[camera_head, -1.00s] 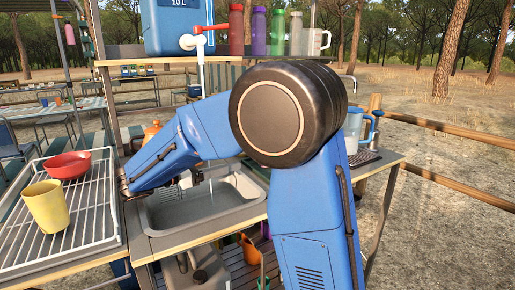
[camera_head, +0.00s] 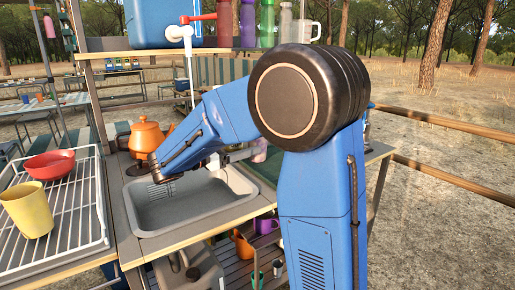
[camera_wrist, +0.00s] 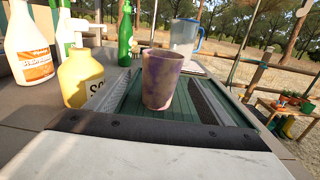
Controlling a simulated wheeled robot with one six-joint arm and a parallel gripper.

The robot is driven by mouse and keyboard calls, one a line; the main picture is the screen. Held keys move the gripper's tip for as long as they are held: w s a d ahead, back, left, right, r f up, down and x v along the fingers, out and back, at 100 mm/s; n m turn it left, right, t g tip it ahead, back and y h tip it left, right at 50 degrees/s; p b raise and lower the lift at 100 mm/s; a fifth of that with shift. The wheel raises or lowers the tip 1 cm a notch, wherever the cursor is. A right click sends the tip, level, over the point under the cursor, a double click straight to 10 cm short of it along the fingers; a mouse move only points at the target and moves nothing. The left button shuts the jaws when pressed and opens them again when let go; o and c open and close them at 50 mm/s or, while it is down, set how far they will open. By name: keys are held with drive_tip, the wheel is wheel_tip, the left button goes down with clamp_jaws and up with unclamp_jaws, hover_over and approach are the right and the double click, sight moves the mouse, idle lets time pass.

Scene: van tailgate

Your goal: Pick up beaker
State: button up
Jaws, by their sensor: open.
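A mottled purple-and-tan beaker (camera_wrist: 162,82) stands upright on a green ribbed mat (camera_wrist: 150,118) in the wrist view. My gripper (camera_wrist: 157,74) is open, with one finger on each side of the beaker; I see gaps between beaker and fingers. In the head view my gripper (camera_head: 240,154) is small and partly hidden by my arm, beyond the sink's right side. A pinkish-purple patch by it (camera_head: 260,150) looks like the beaker.
A yellow bottle (camera_wrist: 80,78), a white bottle (camera_wrist: 28,45) and a green bottle (camera_wrist: 125,38) stand left of the beaker. A clear jug (camera_wrist: 183,45) stands behind it. The sink (camera_head: 190,205), orange pot (camera_head: 146,138) and dish rack (camera_head: 75,225) lie to the left.

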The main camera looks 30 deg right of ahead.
sight(258, 142)
drive_tip(key=shift+w+d+f, duration=0.1)
drive_tip(key=shift+d, duration=1.4)
drive_tip(key=shift+d+f, duration=0.1)
drive_tip(key=shift+d, duration=1.4)
drive_tip(key=c, duration=1.1)
drive_tip(key=shift+r, duration=0.1)
drive_tip(key=shift+c, duration=0.3)
